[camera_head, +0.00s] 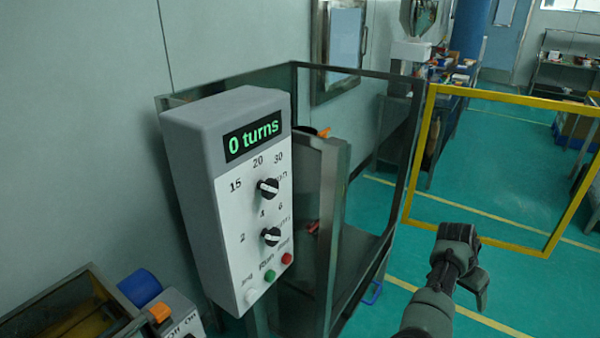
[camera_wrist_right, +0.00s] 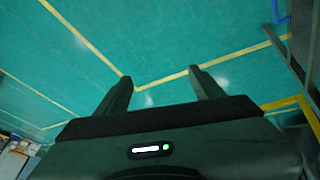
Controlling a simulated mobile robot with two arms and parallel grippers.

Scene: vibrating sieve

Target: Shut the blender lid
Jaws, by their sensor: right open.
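A grey control box (camera_head: 195,200) with a green "0 turns" display, knobs and buttons stands at centre left in the head view. Behind it is a metal-framed enclosure (camera_head: 333,205), and a dark part with an orange tip (camera_head: 323,132) shows above its near post. I cannot make out a blender lid for certain; much of the inside is hidden. A yellow-framed clear panel (camera_head: 417,150) stands swung out at the right. My right gripper (camera_head: 472,283) is in front of this panel, apart from it. The right wrist view shows its fingers (camera_wrist_right: 162,82) spread and empty above the floor.
A machine with a blue cylinder (camera_head: 139,287) and an orange switch (camera_head: 160,312) is at the lower left. A wall closes off the left. Benches (camera_head: 455,95) stand at the back. Green floor (camera_head: 530,300) with yellow lines is free at the lower right.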

